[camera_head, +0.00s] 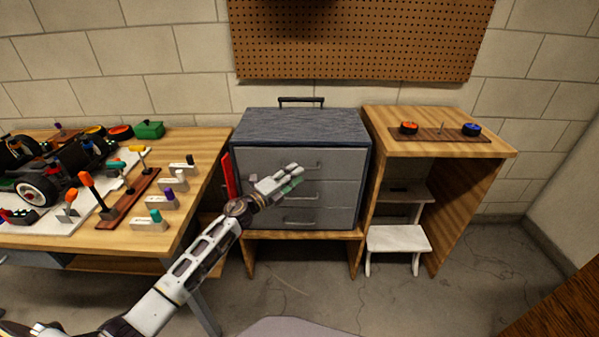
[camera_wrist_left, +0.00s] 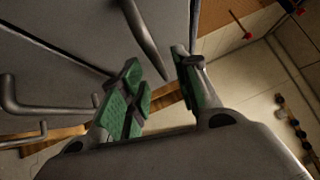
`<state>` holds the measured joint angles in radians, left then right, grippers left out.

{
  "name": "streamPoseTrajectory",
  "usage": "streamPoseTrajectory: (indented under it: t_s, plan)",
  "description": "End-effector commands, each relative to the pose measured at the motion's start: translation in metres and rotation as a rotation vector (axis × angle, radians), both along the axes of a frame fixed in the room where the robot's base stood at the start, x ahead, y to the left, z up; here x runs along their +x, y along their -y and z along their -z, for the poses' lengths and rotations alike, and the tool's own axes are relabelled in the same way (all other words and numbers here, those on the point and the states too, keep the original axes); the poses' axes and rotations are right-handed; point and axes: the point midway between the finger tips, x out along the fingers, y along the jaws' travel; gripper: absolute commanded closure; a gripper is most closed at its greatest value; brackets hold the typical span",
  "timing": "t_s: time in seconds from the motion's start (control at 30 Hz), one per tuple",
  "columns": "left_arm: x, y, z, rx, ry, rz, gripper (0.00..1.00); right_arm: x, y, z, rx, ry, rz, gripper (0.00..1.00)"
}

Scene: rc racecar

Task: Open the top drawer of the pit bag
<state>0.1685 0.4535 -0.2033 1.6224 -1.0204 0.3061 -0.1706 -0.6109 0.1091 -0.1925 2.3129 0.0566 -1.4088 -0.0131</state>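The pit bag (camera_head: 300,125) is a grey-blue box with three drawers, standing on a low wooden stand. Its top drawer (camera_head: 262,159) looks closed, its front level with the others. The top drawer's bar handle (camera_head: 312,166) shows just above my left gripper (camera_head: 293,179). My left gripper is in front of the drawers, fingers apart. In the left wrist view, the green-padded fingers (camera_wrist_left: 160,95) are open, and a dark bar handle (camera_wrist_left: 146,38) shows between and beyond them. I cannot tell whether they touch it. My right gripper is not in view.
Lower drawer handles (camera_head: 300,223) sit below my gripper. A workbench (camera_head: 205,150) with a car and tools stands at left, a red item (camera_head: 228,177) beside the bag. A wooden table (camera_head: 440,118) and a white step stool (camera_head: 398,238) stand at right.

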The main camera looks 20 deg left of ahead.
Motion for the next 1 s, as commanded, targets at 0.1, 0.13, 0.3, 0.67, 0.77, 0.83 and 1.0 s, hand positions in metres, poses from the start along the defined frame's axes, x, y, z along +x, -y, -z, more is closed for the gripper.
streamPoseTrajectory:
  t_s: [0.1, 0.13, 0.3, 0.67, 0.77, 0.83, 1.0]
  plan:
    - [0.009, 0.004, -0.001, 0.001, 0.002, 0.000, 0.68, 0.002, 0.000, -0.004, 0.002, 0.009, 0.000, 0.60]
    - [0.011, 0.006, -0.002, 0.001, 0.002, 0.000, 0.68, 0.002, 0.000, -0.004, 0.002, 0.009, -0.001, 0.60]
    - [0.020, 0.011, -0.003, 0.000, 0.001, 0.000, 0.68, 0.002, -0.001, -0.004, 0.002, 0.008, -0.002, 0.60]
    - [0.026, 0.014, -0.004, 0.001, 0.000, 0.000, 0.68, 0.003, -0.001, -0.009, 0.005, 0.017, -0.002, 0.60]
    - [0.026, 0.014, -0.004, 0.001, 0.000, 0.000, 0.68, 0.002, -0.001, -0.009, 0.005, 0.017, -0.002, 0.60]
    - [0.026, 0.014, -0.004, 0.001, 0.000, 0.000, 0.69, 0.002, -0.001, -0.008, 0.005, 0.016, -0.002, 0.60]
    - [0.026, 0.014, -0.004, 0.001, 0.000, 0.000, 0.91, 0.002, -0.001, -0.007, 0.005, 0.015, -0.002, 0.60]
